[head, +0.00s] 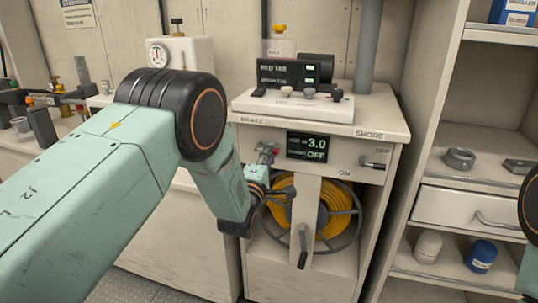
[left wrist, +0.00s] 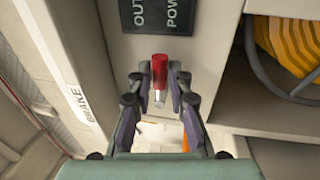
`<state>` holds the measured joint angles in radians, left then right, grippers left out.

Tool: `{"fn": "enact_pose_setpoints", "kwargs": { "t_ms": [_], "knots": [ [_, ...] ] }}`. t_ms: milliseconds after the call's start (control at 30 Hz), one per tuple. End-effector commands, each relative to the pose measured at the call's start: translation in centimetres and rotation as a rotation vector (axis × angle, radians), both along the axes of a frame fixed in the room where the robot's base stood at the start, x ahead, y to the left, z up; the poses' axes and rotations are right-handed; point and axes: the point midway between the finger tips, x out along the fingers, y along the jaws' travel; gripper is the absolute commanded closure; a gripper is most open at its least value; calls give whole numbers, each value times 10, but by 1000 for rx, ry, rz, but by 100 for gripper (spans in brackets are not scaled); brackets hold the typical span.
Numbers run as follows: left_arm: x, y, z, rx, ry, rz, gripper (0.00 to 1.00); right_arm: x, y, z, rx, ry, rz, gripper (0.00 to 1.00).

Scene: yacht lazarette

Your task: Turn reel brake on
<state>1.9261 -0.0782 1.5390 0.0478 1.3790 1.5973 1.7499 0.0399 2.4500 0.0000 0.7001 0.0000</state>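The reel brake is a small lever with a red grip (left wrist: 159,70) and a metal lower end, on the cabinet front beside the BRAKE label (left wrist: 77,106). In the head view the lever is mostly hidden by my left gripper (head: 267,155), which is raised to the panel left of the display. In the left wrist view my left gripper (left wrist: 159,101) is open, one finger on each side of the lever, with gaps visible. The display (head: 307,147) reads 3.0 and OFF. My right gripper is out of view.
The hose reel (head: 338,212) with yellow hose sits in the cabinet below the panel, behind a pale upright with a crank handle (head: 302,245). Another lever (head: 374,164) is at the panel's right. A control box (head: 290,103) stands on top. Shelves (head: 475,180) are at right.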

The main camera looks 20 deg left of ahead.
Motion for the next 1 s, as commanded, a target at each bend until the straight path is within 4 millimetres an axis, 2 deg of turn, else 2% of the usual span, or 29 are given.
{"fn": "enact_pose_setpoints", "kwargs": {
  "t_ms": [33,200,567,767,1000],
  "knots": [
    [0,0,0,0,0,0,74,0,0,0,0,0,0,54],
    [0,0,0,1,-1,0,62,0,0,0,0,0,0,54],
    [-4,0,-1,2,-1,0,62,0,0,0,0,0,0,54],
    [-31,1,-7,2,3,0,62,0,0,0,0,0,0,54],
    [-75,3,-15,1,3,-1,62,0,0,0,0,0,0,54]
  ]
}}
